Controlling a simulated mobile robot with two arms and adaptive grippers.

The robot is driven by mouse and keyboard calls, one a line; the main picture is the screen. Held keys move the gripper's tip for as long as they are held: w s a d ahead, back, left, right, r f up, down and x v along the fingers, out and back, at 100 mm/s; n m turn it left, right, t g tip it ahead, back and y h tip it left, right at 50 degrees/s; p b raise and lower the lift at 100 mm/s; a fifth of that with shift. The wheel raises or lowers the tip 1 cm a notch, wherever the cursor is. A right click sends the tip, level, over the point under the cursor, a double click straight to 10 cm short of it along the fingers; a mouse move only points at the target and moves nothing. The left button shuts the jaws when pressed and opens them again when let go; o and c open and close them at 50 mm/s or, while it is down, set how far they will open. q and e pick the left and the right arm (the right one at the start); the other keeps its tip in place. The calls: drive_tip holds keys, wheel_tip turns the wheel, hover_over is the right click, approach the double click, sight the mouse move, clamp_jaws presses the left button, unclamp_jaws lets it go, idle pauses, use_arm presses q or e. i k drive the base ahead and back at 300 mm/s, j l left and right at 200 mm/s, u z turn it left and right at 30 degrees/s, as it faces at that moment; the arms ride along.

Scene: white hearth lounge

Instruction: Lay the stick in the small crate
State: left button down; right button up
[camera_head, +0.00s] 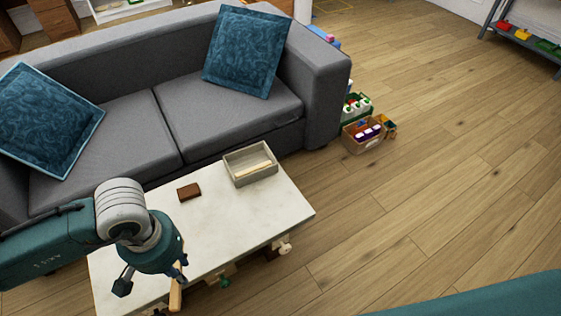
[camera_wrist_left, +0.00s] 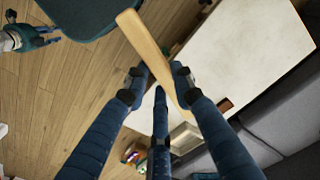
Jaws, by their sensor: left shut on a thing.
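My left gripper (camera_wrist_left: 160,80) is shut on a pale wooden stick (camera_wrist_left: 150,52). In the head view the stick (camera_head: 175,296) hangs below the gripper near the table's left front edge, partly hidden by the gripper. The small grey crate (camera_head: 257,179) stands on the white table (camera_head: 220,222), up and to the right of my left gripper and apart from it. A pale wooden strip (camera_head: 254,169) lies inside the crate. In the left wrist view, what looks like my right gripper (camera_wrist_left: 32,38) shows at the upper left; its fingers are too small to judge.
A brown block or wallet (camera_head: 189,191) lies on the table left of the crate. A grey sofa (camera_head: 215,120) with blue cushions stands behind the table. Boxes of toys (camera_head: 362,142) sit on the floor beside the sofa. The floor to the right is largely clear.

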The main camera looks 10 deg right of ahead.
sight(248, 161)
drive_tip(key=i+l, duration=0.15)
drive_tip(key=l, duration=0.2)
drive_tip(key=i+l+u, duration=0.1)
drive_tip(key=l, duration=0.3)
drive_tip(key=i+l, duration=0.2)
drive_tip(key=l, duration=0.15)
drive_tip(key=i+l+u, duration=0.1)
drive_tip(key=l, duration=0.3)
drive_tip(key=i, duration=0.4)
drive_tip(key=i+l, duration=0.15)
drive_tip(key=i, duration=0.3)
drive_tip(key=u, duration=0.05)
